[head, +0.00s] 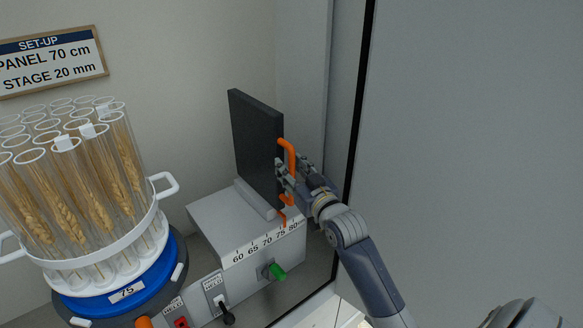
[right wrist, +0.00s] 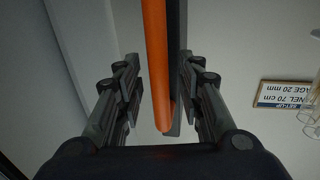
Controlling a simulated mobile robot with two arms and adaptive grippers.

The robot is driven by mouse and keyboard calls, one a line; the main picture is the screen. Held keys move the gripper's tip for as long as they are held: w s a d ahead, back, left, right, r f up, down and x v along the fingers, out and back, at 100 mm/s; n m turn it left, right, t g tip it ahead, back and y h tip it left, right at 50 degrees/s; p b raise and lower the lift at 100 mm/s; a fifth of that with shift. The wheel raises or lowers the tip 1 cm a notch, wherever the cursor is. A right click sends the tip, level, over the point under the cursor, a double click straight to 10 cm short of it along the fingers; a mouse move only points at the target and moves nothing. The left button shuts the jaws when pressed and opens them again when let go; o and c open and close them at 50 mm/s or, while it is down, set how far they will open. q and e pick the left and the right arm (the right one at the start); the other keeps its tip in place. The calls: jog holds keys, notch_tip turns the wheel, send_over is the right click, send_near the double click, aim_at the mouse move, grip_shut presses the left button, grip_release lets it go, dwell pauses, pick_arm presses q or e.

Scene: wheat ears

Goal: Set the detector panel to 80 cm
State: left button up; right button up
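The dark detector panel (head: 256,150) stands upright on a white base with a scale (head: 262,246) marked 60 to 80. A thin orange pointer (head: 284,216) sits close to the 75 mark. The panel's orange handle (head: 290,153) is on its right edge. My right gripper (head: 287,174) is at the handle's lower part. In the right wrist view the handle (right wrist: 156,65) runs between the two fingers (right wrist: 159,88), with a visible gap at the left finger. My left gripper is not in view.
A wall sign (head: 50,62) reads panel 70 cm, stage 20 mm. A white rack (head: 85,262) of wheat-ear tubes stands on a blue turntable (head: 150,275) at left. A grey wall is close at right.

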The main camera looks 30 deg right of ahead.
jog(key=c, duration=0.8)
grip_shut()
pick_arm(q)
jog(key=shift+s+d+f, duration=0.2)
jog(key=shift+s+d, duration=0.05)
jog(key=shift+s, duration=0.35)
pick_arm(e)
jog(key=d, duration=0.4)
jog(key=shift+w+r, duration=0.1)
jog(key=shift+a, duration=0.1)
jog(key=o, duration=0.8)
grip_release()
jog(key=shift+d, duration=0.3)
jog(key=shift+a, duration=0.1)
